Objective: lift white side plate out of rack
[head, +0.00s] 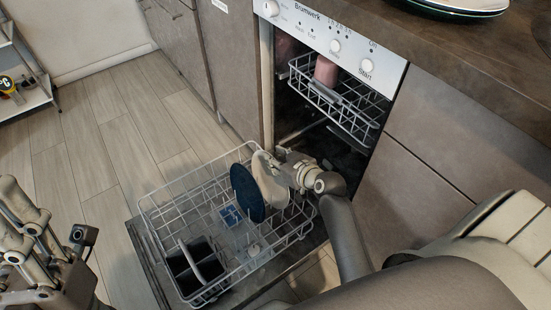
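The white side plate (269,180) stands on edge in the pulled-out lower rack (170,222) of the dishwasher. It is just right of a dark blue plate (246,192), which also stands on edge. My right gripper (283,165) reaches in from the right, up against the upper right rim of the white plate. Its fingertips are small and partly hidden, so I cannot tell whether they are closed on the rim. My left gripper (25,240) is at the lower left, away from the rack and partly cut off by the picture edge.
A dark cutlery basket (194,267) sits at the rack's near left. The upper rack (345,105) holds a pink cup (326,71). The counter (470,58) overhangs at upper right, with stacked plates (460,8) on it.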

